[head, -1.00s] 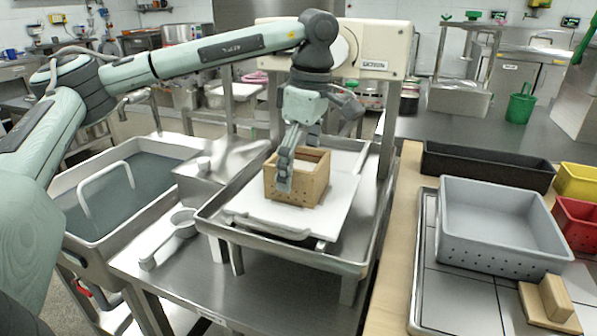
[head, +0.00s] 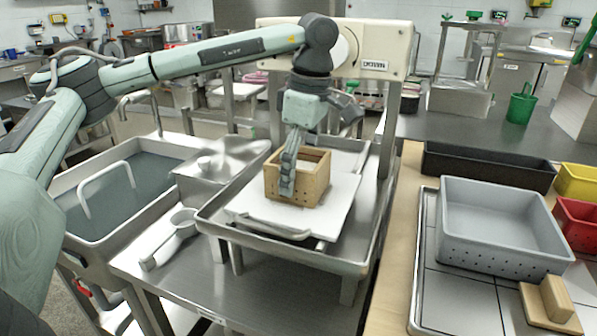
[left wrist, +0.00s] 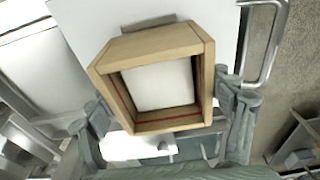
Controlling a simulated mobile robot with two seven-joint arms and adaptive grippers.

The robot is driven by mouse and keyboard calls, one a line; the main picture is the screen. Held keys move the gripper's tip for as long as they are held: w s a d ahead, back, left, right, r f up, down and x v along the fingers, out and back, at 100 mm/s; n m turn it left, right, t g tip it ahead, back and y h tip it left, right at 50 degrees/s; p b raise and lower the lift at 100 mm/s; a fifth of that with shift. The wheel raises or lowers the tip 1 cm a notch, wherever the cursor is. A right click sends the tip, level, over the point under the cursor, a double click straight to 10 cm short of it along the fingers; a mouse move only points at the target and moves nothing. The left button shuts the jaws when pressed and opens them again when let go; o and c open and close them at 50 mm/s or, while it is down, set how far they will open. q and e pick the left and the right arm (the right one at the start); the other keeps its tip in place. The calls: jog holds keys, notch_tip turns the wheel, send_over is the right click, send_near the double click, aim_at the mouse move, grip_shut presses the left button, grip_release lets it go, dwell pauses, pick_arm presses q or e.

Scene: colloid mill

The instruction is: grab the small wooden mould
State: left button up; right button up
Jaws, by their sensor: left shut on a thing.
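The small wooden mould (head: 312,184) is an open square wooden frame with small holes in its side. It sits on a white board (head: 340,205) in the steel tray stand, at the centre of the head view. My left gripper (head: 288,180) comes down from above and is shut on the mould, with one finger against its near face. In the left wrist view the mould (left wrist: 160,125) lies between the two fingers, and the white board shows through its open middle. My right gripper is not in view.
The steel tray (head: 290,258) has a raised rim around the board. A sink (head: 120,215) lies to the left, with a metal ladle-like tool (head: 172,235) near it. A grey perforated bin (head: 505,225) and a wooden block press (head: 550,303) stand at the right.

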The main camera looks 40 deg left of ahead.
pick_arm(q)
jog(key=shift+r, duration=0.6)
notch_tip(320, 180, up, 2)
jog(key=shift+r, duration=0.2)
jog(key=s+r, duration=0.1)
jog(key=s, duration=0.1)
jog(key=s+a+r, duration=0.1)
jog(key=r, duration=0.1)
jog(key=shift+s+a, duration=0.1)
jog(key=shift+s, duration=0.25)
jog(key=s+a+r+p, duration=0.1)
jog(key=s+a+r, duration=0.1)
jog(key=s+r, duration=0.2)
jog(key=shift+s+r, duration=0.15)
jog(key=shift+s, duration=1.6)
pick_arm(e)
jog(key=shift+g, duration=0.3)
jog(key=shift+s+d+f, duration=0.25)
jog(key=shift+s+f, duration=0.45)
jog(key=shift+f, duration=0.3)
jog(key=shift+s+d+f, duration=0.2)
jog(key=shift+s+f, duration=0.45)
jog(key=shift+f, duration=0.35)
